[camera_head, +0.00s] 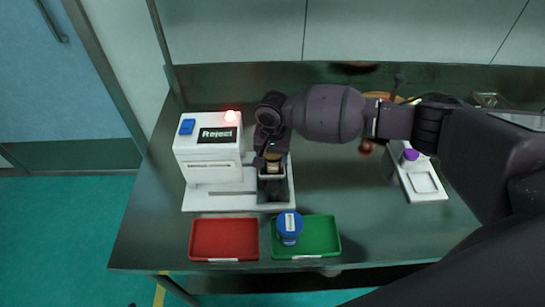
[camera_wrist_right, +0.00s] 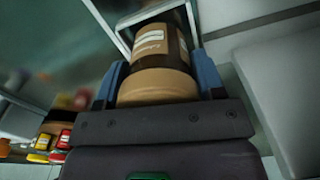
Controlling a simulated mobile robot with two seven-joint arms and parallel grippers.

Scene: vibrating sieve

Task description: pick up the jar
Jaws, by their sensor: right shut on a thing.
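The jar (camera_wrist_right: 158,80) is brown with a dark band and a pale label, and fills the middle of the right wrist view. My right gripper (camera_wrist_right: 160,88) is shut on it, one blue-grey finger on each side. My arm hides much of the jar there. I cannot tell whether its base touches the machine. My left gripper is not in view.
A red tray (camera_head: 224,239) and a green tray (camera_head: 320,236) lie in front; a blue-lidded jar (camera_head: 289,226) stands in the green one. A white device (camera_head: 423,182) with a purple-topped item stands at right.

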